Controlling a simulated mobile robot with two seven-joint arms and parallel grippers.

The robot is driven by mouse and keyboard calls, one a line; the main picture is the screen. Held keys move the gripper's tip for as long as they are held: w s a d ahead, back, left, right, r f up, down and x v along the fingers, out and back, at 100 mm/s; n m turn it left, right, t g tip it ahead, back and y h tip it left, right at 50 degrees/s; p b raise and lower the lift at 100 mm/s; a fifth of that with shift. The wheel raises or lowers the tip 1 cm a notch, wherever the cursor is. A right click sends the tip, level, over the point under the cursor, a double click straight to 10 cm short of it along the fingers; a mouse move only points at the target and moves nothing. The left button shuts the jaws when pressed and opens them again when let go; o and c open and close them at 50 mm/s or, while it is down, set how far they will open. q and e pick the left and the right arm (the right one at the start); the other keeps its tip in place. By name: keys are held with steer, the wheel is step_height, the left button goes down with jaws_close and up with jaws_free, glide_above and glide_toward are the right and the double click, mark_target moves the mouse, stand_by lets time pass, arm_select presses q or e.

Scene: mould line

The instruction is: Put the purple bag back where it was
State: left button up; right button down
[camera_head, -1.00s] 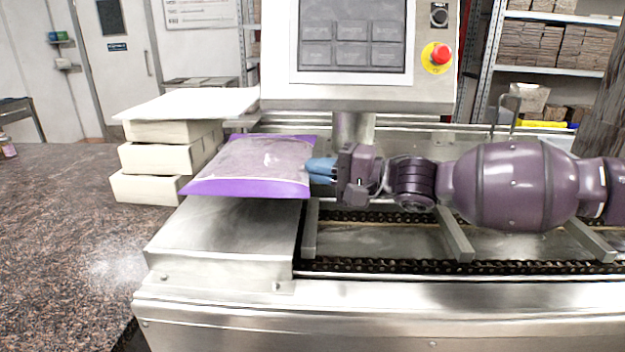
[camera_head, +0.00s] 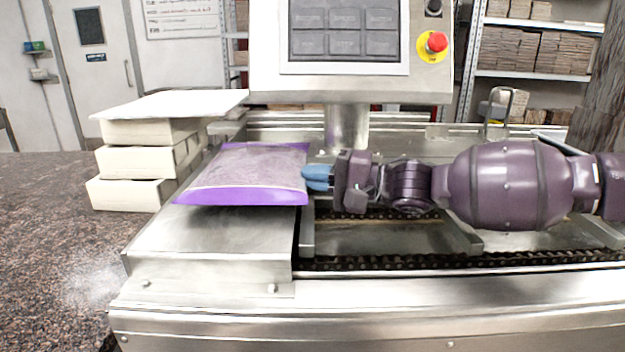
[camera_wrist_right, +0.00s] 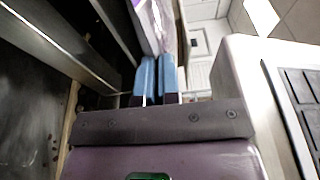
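The purple bag (camera_head: 240,180) is a flat clear-and-purple pouch in the head view. It lies over the metal platform (camera_head: 210,245) at the left end of the chain conveyor; I cannot tell whether its underside touches the platform. My right gripper (camera_head: 317,178) reaches in from the right with its blue fingers at the bag's right edge. In the right wrist view the blue fingers (camera_wrist_right: 157,78) are close together, with the bag (camera_wrist_right: 153,25) running in between their tips. The gripper looks shut on the bag's edge. My left gripper is in neither view.
A stack of white boxes (camera_head: 140,162) with a white flat top (camera_head: 165,103) stands on the speckled counter (camera_head: 50,235), left of the bag. A control panel (camera_head: 345,50) on a post (camera_head: 345,127) stands behind the gripper. The conveyor (camera_head: 420,240) runs right.

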steer(key=c, duration=1.3)
jaws_free()
steer(key=shift+f, duration=0.1)
steer(key=shift+c, duration=0.2)
steer(key=p+v, duration=0.2)
steer(key=v, duration=0.8)
steer(key=shift+s+d, duration=0.1)
steer(key=shift+d, duration=0.25)
steer(key=shift+s+d, duration=0.2)
steer(key=shift+d, duration=0.4)
